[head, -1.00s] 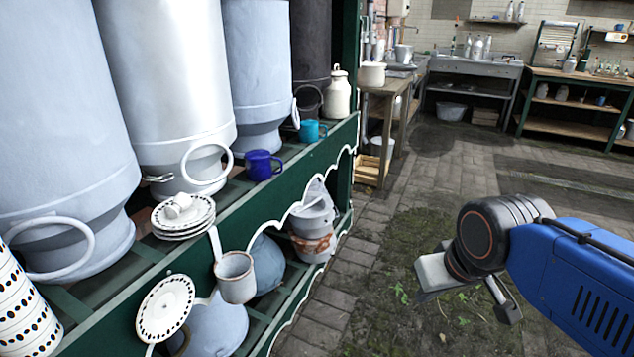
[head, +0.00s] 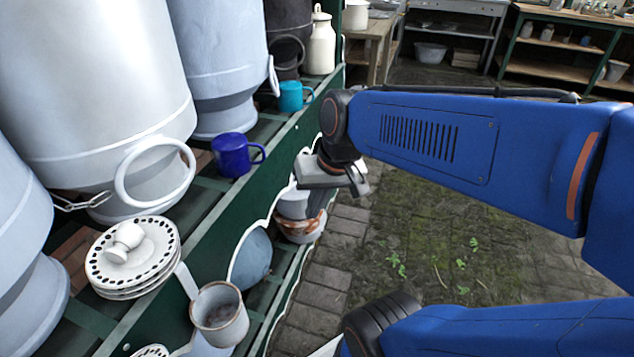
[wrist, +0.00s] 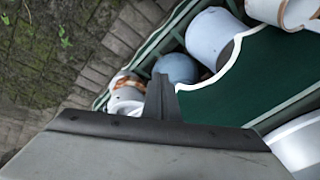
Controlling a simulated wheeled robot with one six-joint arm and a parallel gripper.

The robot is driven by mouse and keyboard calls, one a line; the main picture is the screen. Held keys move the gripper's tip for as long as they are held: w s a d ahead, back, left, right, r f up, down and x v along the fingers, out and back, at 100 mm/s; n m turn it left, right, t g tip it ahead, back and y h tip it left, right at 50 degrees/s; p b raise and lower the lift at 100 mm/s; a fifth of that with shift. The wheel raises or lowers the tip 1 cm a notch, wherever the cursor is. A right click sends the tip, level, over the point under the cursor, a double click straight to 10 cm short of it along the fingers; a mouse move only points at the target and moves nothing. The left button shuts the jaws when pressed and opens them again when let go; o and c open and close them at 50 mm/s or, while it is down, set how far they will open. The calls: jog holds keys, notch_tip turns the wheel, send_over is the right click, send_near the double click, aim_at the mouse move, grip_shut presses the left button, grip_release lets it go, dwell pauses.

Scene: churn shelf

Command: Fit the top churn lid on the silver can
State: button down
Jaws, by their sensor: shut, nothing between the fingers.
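A stack of white discs (head: 108,281) with dark-dotted rims lies on the shelf at lower left in the head view. The top disc (head: 158,255) carries a small white knob-like piece (head: 126,240) and looks like the top churn lid. The large silver can (head: 85,75) stands behind the stack, with a white ring handle on its front; its top is out of view. My gripper (head: 335,182) is shut and empty, in front of the green shelf edge, to the right of and apart from the stack. It also shows in the wrist view (wrist: 160,100).
A dark blue mug (head: 231,157), a teal mug (head: 291,97) and a cream jar (head: 320,45) stand along the shelf edge. A whitish mug (head: 219,315) hangs in front of the shelf.

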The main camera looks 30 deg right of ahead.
jog(key=w+d+f+m+y, duration=0.3)
jog(key=w+d+f+m, duration=0.25)
jog(key=w, duration=0.25)
jog(key=w+d+f+m+y, duration=0.2)
jog(key=w+d+f+m, duration=0.25)
jog(key=w+m, duration=0.25)
jog(key=w+d+f+m+t, duration=0.3)
jog(key=d+f+m, duration=0.3)
jog(key=d, duration=0.4)
jog(key=w+d+f+m+t, duration=0.25)
jog(key=d+f+m, duration=0.4)
jog(key=d, duration=0.35)
jog(key=w+a+f, duration=0.1)
jog(key=w+a, duration=0.6)
jog(key=w, duration=0.2)
jog(key=shift+f, duration=0.35)
